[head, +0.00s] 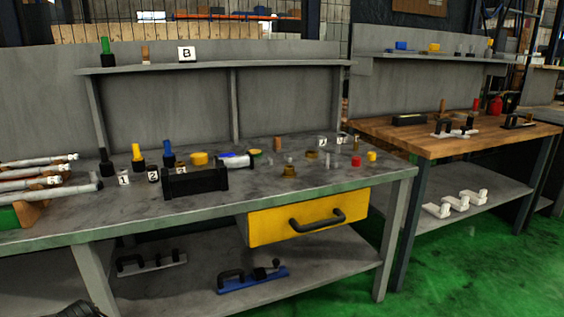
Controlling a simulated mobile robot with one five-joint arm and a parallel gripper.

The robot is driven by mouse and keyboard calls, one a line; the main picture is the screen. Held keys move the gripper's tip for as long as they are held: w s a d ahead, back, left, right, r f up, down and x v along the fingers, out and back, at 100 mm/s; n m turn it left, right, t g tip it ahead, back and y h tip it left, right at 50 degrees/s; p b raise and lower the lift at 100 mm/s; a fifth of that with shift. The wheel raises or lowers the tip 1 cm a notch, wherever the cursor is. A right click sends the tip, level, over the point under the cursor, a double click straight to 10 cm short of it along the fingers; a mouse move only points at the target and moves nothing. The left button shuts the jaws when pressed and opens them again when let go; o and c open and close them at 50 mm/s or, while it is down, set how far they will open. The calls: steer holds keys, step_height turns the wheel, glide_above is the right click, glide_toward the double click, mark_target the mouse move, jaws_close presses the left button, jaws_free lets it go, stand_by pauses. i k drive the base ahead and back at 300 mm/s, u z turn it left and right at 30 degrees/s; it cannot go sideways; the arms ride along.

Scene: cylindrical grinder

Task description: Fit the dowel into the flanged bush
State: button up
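A brass flanged bush (289,171) stands near the front of the grey bench, right of the black block. A short brown cylinder (277,143), which looks like a dowel, stands upright behind it, apart from it. Another brown cylinder (145,54) stands on the upper shelf; I cannot tell for sure which is the task's dowel. A lower brass ring-like piece (311,154) lies to the right of the bush.
The grey bench (215,209) carries a black block (195,182), coloured pegs, numbered tags, and small red (356,161) and yellow (372,156) pieces. A yellow drawer (309,218) is below. A wooden bench (465,141) stands right. Green floor (455,275) is clear at right.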

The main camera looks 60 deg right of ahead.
mark_target(289, 172)
steer(key=u, duration=0.45)
steer(key=k, duration=1.3)
steer(key=z, duration=1.05)
steer(key=i, duration=0.7)
steer(key=z, duration=0.1)
